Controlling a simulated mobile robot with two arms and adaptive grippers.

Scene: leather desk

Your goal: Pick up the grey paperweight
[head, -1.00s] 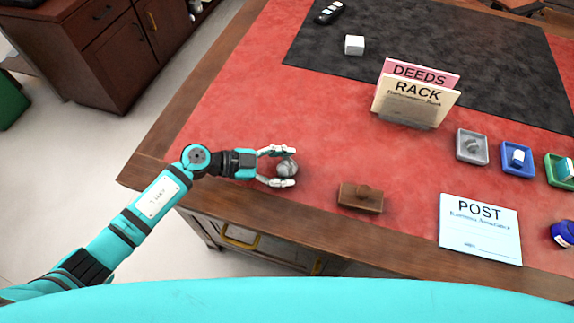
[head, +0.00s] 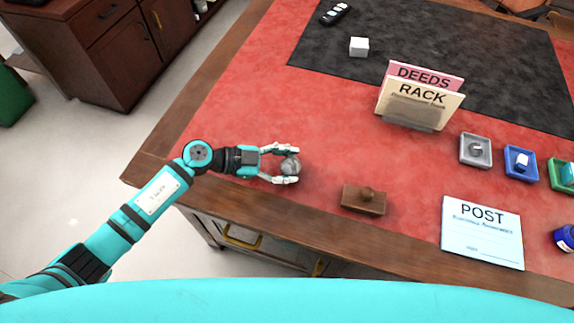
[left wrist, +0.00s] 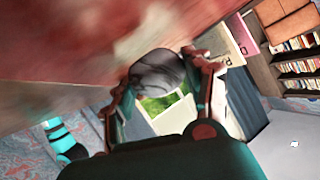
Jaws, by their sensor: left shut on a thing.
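The grey paperweight (head: 291,165) is a round, marbled ball near the left front part of the red desk top. My left gripper (head: 288,164) is shut on it, with one finger on each side. In the left wrist view the paperweight (left wrist: 157,73) sits between the two fingertips of the left gripper (left wrist: 160,78), close to the red surface. I cannot tell whether it touches the desk. My right gripper is in neither view.
A brown wooden stamp block (head: 363,199) lies to the right of the paperweight. A rack with cards (head: 418,95) stands farther back. A POST sheet (head: 482,232), a grey tray (head: 475,151) and a blue tray (head: 520,164) are at the right. Red surface behind the gripper is clear.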

